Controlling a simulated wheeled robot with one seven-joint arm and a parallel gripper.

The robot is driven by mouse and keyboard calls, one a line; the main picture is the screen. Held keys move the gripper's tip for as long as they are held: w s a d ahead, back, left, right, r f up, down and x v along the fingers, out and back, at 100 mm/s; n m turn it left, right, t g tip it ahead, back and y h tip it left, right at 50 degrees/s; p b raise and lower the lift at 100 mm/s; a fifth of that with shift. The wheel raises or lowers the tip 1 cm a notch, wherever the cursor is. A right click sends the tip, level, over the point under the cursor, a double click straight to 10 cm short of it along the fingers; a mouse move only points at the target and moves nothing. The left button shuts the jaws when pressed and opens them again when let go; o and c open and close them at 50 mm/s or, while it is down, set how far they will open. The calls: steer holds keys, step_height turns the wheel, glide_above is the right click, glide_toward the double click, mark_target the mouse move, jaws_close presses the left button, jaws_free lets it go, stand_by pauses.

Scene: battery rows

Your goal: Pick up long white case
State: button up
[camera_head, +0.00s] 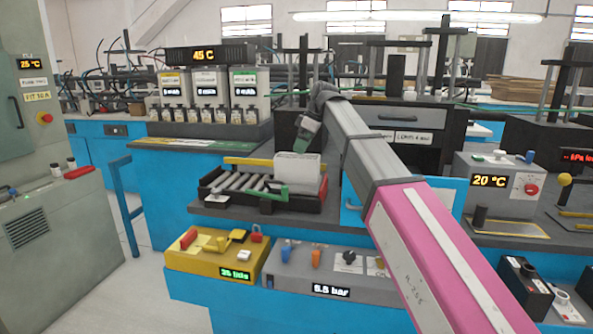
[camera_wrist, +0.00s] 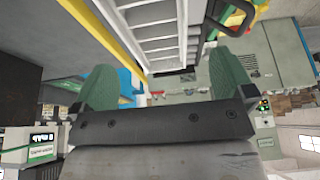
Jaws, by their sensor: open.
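A pale white box-shaped case (camera_head: 298,170) stands at the right end of a dark tray (camera_head: 308,202) on the bench in the head view. My gripper (camera_head: 306,136) is just above and behind it, pointing down; a gap between them is hard to judge. In the wrist view my gripper (camera_wrist: 165,82) shows two green fingers spread wide with nothing between them. A ribbed pale grey-white thing (camera_wrist: 152,38) lies beyond the fingertips there; I cannot tell whether it is the case or the tray's rollers.
The tray holds several grey rollers (camera_head: 243,186), with a yellow bar (camera_head: 247,162) behind and a green piece (camera_head: 270,191) in front. A yellow control box (camera_head: 205,262) and a grey pressure box (camera_head: 330,290) sit below. White power units (camera_head: 209,90) stand behind left.

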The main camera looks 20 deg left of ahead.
mark_target(295, 162)
steer(key=shift+x, duration=3.75)
steer(key=shift+w+f, duration=0.1)
steer(key=shift+f, duration=0.1)
steer(key=c, duration=1.2)
